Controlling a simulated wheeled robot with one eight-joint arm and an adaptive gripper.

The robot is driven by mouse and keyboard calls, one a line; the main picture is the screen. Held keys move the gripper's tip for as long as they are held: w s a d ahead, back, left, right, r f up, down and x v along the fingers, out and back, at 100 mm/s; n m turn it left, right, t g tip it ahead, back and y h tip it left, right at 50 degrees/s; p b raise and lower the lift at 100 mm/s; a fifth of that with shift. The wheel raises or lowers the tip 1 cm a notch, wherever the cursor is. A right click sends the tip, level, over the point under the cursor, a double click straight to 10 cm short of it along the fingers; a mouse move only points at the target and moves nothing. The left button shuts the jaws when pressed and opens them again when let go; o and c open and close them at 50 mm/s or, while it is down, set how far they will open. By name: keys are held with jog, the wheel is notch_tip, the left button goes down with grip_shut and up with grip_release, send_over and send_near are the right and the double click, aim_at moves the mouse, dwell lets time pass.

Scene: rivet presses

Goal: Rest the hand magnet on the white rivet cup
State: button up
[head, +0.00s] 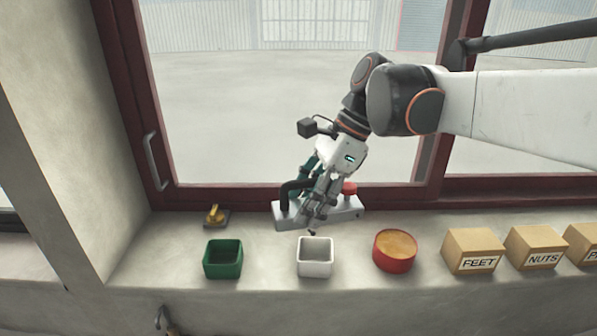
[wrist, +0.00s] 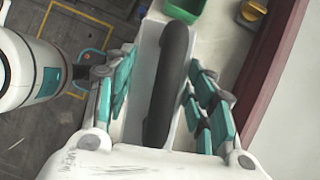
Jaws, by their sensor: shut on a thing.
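The hand magnet (head: 347,208) is a long pale grey bar with a black arched handle (head: 287,193) and a red knob (head: 349,188) at its right end. It appears behind the white rivet cup in the head view. My gripper (head: 316,208) is shut on the magnet's handle. In the wrist view the black handle (wrist: 168,85) runs lengthwise between the fingers, over the pale bar (wrist: 140,75). I cannot tell whether the bar touches the sill. The white rivet cup (head: 315,268) is square, open-topped and upright on the sill, apart from the magnet.
A green cup (head: 223,270) stands left of the white cup, a round red tin (head: 394,262) right. Boxes marked FEET (head: 472,252) and NUTS (head: 535,248) stand further right. A yellow-topped item (head: 215,216) sits at the back left. The window frame (head: 230,197) borders the sill behind.

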jog(key=shift+f+b, duration=3.1)
jog(key=shift+f, duration=1.2)
jog(key=o, duration=1.6)
jog(key=o, duration=0.6)
jog(key=shift+o, duration=0.2)
jog(key=shift+p+v, duration=2.45)
jog(key=shift+v, duration=2.1)
